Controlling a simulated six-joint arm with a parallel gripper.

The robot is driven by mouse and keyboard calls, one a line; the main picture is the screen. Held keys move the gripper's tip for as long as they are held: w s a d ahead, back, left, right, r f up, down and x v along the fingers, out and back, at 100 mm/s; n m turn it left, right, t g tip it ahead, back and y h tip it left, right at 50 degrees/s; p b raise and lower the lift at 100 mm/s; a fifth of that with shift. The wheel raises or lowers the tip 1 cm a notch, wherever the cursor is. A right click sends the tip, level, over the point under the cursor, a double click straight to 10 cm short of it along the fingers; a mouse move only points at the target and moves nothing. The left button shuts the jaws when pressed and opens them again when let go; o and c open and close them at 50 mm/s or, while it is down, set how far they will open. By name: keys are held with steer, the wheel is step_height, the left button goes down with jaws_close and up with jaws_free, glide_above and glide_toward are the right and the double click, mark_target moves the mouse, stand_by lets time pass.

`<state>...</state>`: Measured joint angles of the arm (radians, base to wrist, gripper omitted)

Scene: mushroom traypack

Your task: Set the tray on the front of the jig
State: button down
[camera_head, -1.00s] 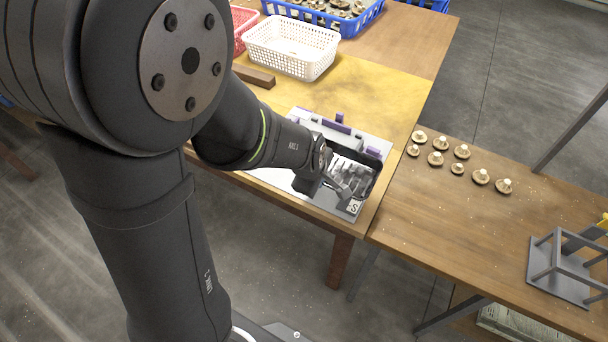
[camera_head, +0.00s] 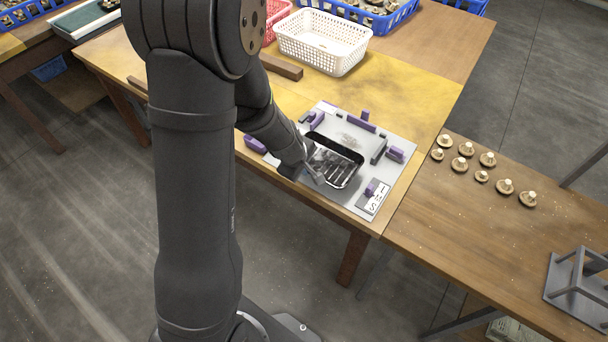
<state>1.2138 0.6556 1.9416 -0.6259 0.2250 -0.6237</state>
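The tray (camera_head: 350,153) is black-rimmed with a shiny, clear-looking inside. In the head view it lies over the front middle part of the jig, roughly level. I cannot tell whether it rests on the plate or hangs slightly above it. The jig (camera_head: 338,117) is a grey plate with purple blocks, grey stops and a lettered white label near its front right corner. My gripper (camera_head: 316,173) is at the tray's front left side, reaching over its edge. The fingers are small and partly lost against the tray, so their grip is unclear.
A white basket (camera_head: 322,43) stands behind the jig, beside a brown wooden bar (camera_head: 281,67). Several mushrooms (camera_head: 505,187) lie on the right table (camera_head: 470,225). A grey frame stand (camera_head: 580,275) is at far right. My arm covers the left table's front.

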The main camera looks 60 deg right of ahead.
steer(key=shift+f, duration=1.75)
steer(key=shift+f, duration=0.1)
steer(key=c, duration=1.7)
jaws_free()
steer(key=shift+r, duration=0.4)
steer(key=v, duration=1.1)
steer(key=shift+a+r, duration=0.2)
steer(key=shift+f, duration=0.1)
steer(key=x, duration=1.2)
steer(key=shift+f, duration=0.1)
